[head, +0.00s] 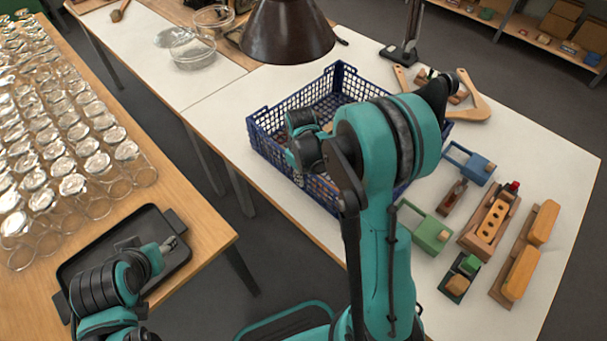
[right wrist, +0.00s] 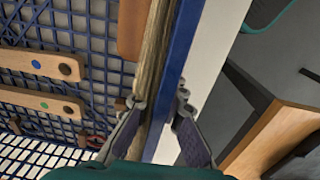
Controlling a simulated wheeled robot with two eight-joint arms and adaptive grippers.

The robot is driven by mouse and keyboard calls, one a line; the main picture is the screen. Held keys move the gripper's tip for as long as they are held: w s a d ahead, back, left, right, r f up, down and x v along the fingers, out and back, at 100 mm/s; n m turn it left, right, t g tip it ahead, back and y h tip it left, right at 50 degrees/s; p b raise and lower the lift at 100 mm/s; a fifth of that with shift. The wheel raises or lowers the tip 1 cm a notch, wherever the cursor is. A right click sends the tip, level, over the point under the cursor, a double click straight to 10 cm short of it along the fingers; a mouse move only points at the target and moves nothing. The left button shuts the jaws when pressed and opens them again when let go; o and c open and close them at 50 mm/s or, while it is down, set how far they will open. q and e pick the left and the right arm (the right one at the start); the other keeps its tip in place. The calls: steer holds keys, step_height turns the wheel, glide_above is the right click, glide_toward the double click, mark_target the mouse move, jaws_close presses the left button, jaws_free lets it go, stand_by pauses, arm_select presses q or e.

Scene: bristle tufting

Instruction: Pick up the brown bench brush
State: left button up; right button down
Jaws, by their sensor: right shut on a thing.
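A brown bench brush (right wrist: 134,28) shows in the right wrist view, with a brown wooden part and a long strip of tan bristles. It stands along the inside of the blue crate's wall. My right gripper (right wrist: 160,104) is at the crate's near-left wall, one finger on the bristle side and one past the blue rim. It is closed around the bristle strip, and the rim also appears between the fingers. In the head view my right gripper (head: 297,178) and arm hide the brush. My left gripper (head: 168,243) is over a black tray; its opening is too small to judge.
The blue crate (head: 262,140) holds wooden pieces with coloured dots (right wrist: 40,64). Wooden blocks (head: 490,222) and green and blue tools stand to the right. A dark lamp shade (head: 287,35) hangs behind. Foil-topped glasses (head: 70,160) fill the left table.

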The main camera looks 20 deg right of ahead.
steer(key=shift+r, duration=0.1)
steer(key=c, duration=1.6)
jaws_free()
steer(key=shift+s, duration=0.1)
steer(key=shift+c, duration=0.2)
